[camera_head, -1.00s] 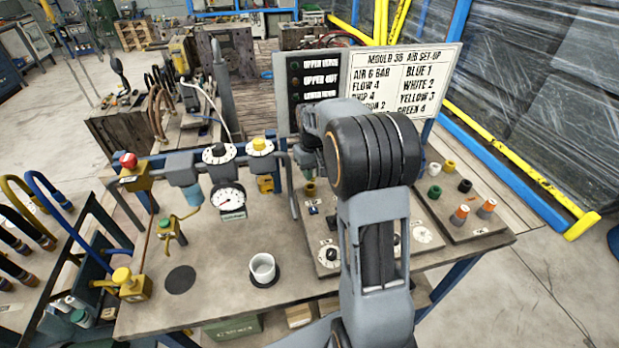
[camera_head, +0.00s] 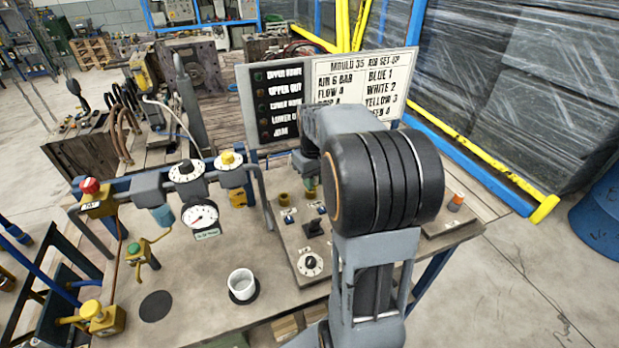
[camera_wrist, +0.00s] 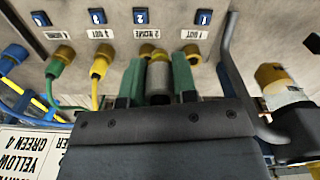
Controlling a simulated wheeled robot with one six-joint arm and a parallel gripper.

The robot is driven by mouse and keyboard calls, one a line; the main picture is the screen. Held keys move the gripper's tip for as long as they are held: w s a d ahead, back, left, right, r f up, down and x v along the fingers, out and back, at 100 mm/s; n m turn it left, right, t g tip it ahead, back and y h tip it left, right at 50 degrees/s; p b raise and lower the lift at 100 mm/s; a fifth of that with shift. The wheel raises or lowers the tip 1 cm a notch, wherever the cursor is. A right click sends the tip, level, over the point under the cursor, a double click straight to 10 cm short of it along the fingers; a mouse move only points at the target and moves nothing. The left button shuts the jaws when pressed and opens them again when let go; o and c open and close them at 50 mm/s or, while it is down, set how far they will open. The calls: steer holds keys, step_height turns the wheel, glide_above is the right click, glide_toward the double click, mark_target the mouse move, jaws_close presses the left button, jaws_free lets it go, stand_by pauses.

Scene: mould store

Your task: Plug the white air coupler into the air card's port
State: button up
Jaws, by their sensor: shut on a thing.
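My gripper (camera_wrist: 158,82) points at the port panel (camera_wrist: 225,70) in the wrist view, its green fingers shut on the pale grey-white coupler (camera_wrist: 159,76). The coupler's far end lies at a brass port (camera_wrist: 147,50) in the row, close to the blue tag reading 2. I cannot tell whether it is seated or just short of it.
A grey bent pipe (camera_wrist: 235,80) runs close by the gripper. A white cup (camera_head: 241,284) stands on the bench.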

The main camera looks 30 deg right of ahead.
steer(key=shift+w+d+f+b, duration=0.55)
steer(key=shift+w+d+f, duration=0.15)
steer(key=shift+w+f, duration=0.5)
steer(key=shift+w+d+f+b, duration=0.6)
steer(key=shift+w+f, duration=0.25)
steer(key=shift+w, duration=0.5)
steer(key=shift+w+d+f+b, duration=0.45)
steer(key=shift+w+d+f, duration=0.3)
steer(key=shift+w+f, duration=0.6)
steer(key=shift+f, duration=0.35)
